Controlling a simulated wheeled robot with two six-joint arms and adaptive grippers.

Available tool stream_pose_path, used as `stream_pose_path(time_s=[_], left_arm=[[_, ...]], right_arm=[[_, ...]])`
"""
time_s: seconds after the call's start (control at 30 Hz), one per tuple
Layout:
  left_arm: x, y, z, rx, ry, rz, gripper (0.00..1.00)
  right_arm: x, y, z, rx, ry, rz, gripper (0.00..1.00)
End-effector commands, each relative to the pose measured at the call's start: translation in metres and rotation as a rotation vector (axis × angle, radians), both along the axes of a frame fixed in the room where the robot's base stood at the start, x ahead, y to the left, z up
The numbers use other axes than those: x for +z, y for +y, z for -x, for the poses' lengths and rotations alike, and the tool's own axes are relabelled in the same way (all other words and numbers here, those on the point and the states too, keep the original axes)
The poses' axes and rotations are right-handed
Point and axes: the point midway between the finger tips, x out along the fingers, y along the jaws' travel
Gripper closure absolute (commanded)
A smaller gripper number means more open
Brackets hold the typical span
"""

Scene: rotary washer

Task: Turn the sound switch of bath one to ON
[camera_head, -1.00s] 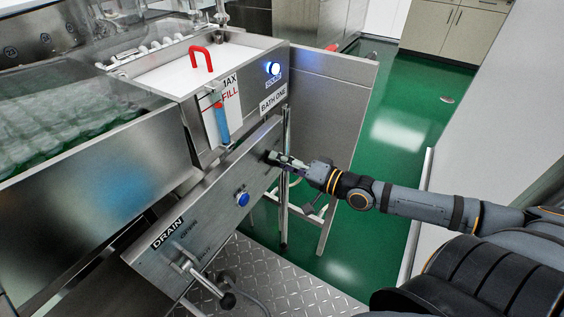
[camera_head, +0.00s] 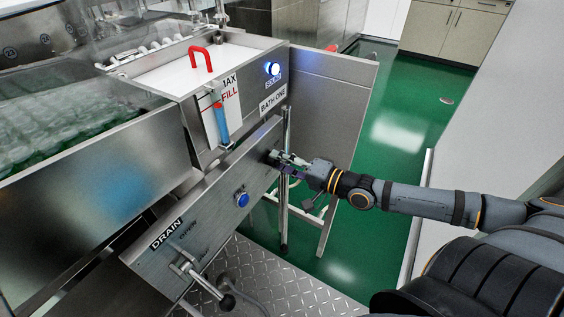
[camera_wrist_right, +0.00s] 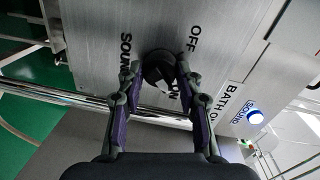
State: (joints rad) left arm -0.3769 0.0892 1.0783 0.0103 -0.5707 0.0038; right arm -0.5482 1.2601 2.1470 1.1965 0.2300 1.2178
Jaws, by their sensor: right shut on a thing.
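The sound switch (camera_wrist_right: 158,68) is a round black knob on a brushed steel panel (camera_wrist_right: 105,35). In the right wrist view the word SOUND is left of it, OFF is above right, and a partly covered ON is below right. A pale mark shows on the knob's lower side; its exact direction is hard to tell. My right gripper (camera_wrist_right: 157,76) is shut on the knob, one finger on each side. In the head view my right gripper (camera_head: 278,158) meets the panel's right end and mostly hides the knob. My left gripper is not in view.
A lit blue lamp (camera_head: 272,68) sits above the BATH ONE label (camera_head: 273,99). A blue button (camera_head: 242,199) and the drain handle (camera_head: 190,268) are lower on the sloping panel. A steel post (camera_head: 284,200) stands just below my gripper. Green floor is open beyond.

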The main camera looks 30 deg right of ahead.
Motion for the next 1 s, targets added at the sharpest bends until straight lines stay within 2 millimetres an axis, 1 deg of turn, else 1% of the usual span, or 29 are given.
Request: stream_pose_path(time_s=[0.07, 0.1, 0.23, 0.5, 0.8, 0.87, 1.0], left_arm=[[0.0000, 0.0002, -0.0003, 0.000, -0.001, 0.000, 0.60], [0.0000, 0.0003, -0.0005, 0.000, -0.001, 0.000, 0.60], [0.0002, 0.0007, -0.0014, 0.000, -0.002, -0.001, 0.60], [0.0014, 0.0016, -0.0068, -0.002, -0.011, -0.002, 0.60], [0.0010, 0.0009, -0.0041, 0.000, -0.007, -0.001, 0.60], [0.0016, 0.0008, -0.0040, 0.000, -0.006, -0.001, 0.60], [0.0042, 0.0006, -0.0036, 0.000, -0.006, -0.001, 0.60]], right_arm=[[-0.0010, -0.0003, 0.0001, -0.001, 0.003, -0.002, 0.96], [-0.0010, -0.0003, 0.0001, -0.001, 0.003, -0.002, 0.59], [-0.0007, -0.0002, 0.0001, -0.001, 0.003, -0.001, 0.41], [-0.0002, 0.0000, 0.0000, 0.000, 0.001, -0.001, 0.41], [0.0002, 0.0000, 0.0000, 0.000, -0.004, 0.007, 0.41], [0.0005, 0.0001, 0.0000, -0.001, -0.017, 0.027, 0.41], [0.0015, 0.0005, 0.0001, -0.001, -0.089, 0.147, 0.41]])
